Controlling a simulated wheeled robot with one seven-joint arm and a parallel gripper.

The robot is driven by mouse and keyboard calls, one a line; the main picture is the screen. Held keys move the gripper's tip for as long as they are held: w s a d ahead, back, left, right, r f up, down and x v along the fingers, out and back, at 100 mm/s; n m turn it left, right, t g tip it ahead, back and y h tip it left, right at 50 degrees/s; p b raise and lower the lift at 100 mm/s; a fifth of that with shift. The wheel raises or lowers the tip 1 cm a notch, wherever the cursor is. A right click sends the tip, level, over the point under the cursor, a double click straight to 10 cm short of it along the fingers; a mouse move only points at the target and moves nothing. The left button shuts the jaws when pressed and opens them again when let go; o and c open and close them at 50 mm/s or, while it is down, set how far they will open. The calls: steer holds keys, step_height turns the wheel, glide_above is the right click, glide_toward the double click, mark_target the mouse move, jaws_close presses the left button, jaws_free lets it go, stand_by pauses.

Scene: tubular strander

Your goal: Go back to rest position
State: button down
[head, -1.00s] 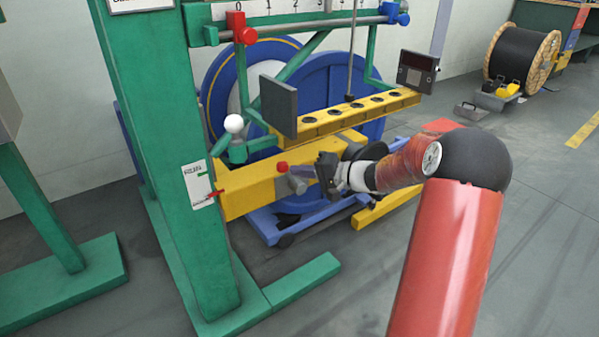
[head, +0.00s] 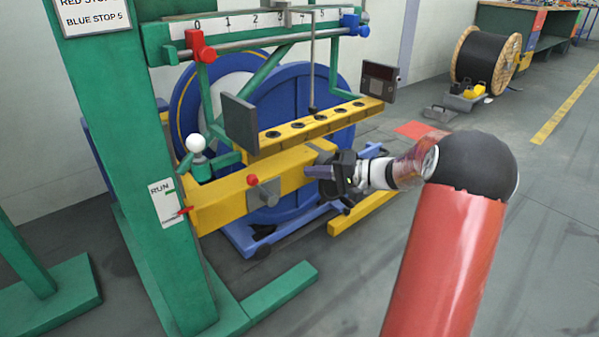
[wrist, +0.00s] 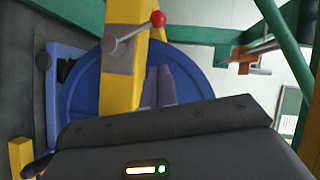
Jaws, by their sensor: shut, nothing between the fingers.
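My gripper (head: 312,172) is shut and empty. In the head view it is at the end of my outstretched arm, in front of the right part of the yellow beam (head: 222,199). A small lever with a red knob (head: 253,180) on a grey plate (head: 264,193) is on that beam, to the left of my gripper and apart from it. In the wrist view my closed fingers (wrist: 160,84) point toward the blue disc (wrist: 84,98). The red knob (wrist: 158,18) and its grey plate (wrist: 117,54) are above them, not touched.
A green post (head: 135,150) with a RUN label (head: 166,202) stands at the left. A yellow holed rail (head: 320,124), a dark grey panel (head: 240,122) and a red slider (head: 199,46) are above the beam. Open floor (head: 545,200) is at the right.

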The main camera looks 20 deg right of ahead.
steer(key=shift+s+d+r, duration=0.1)
steer(key=shift+s+d, duration=0.15)
stand_by(0.3)
steer(key=s+a+r+n+g+h, duration=0.1)
steer(key=s+a+n+g+h, duration=0.5)
steer(key=s+a, duration=1.2)
steer(key=s+d+m+t+h, duration=0.1)
steer(key=s+d+h, duration=0.15)
steer(key=s, duration=0.35)
steer(key=s+d+h, duration=0.1)
steer(key=s+h, duration=0.3)
steer(key=s, duration=0.2)
step_height(320, 180, up, 11)
steer(key=p, duration=1)
steer(key=shift+a+p, duration=0.15)
steer(key=shift+p, duration=0.2)
